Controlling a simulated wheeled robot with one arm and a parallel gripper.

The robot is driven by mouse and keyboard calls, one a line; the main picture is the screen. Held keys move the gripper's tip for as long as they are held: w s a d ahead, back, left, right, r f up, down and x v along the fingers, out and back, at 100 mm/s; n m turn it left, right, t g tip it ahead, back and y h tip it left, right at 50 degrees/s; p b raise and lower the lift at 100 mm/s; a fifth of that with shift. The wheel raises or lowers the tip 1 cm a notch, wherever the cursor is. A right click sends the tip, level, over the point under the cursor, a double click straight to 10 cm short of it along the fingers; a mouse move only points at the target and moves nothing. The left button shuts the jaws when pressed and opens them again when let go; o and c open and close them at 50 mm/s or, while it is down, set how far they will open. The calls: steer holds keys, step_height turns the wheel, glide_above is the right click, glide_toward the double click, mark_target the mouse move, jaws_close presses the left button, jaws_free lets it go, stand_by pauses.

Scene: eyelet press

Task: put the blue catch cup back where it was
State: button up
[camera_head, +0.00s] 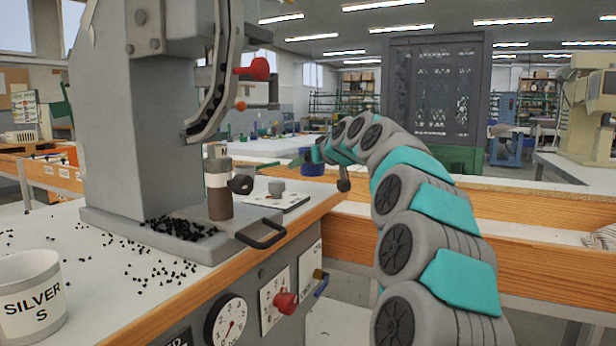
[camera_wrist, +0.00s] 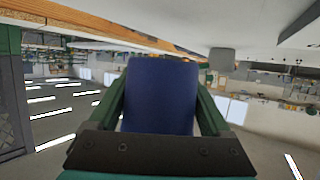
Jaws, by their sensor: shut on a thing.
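The blue catch cup (camera_head: 311,165) is held in the air past the right end of the press bench, over its far side. My gripper (camera_head: 319,153) is shut on it; my arm hides part of the gripper in the head view. In the wrist view the blue cup (camera_wrist: 160,97) fills the middle, with a green finger of my gripper (camera_wrist: 161,85) on each side. The grey eyelet press (camera_head: 130,110) stands on the bench, left of the cup.
Black eyelets (camera_head: 180,229) lie heaped on the press base and scattered over the bench. A black handle (camera_head: 262,235) sticks out at the bench edge.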

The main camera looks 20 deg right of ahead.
mark_target(308, 187)
steer(key=shift+f, duration=1.7)
steer(key=shift+f, duration=0.25)
steer(key=o, duration=1.2)
steer(key=shift+c, duration=0.2)
steer(key=shift+r, duration=0.15)
steer(key=shift+r, duration=0.2)
steer(key=v, duration=1.2)
steer(key=shift+b, duration=0.35)
steer(key=shift+f, duration=0.1)
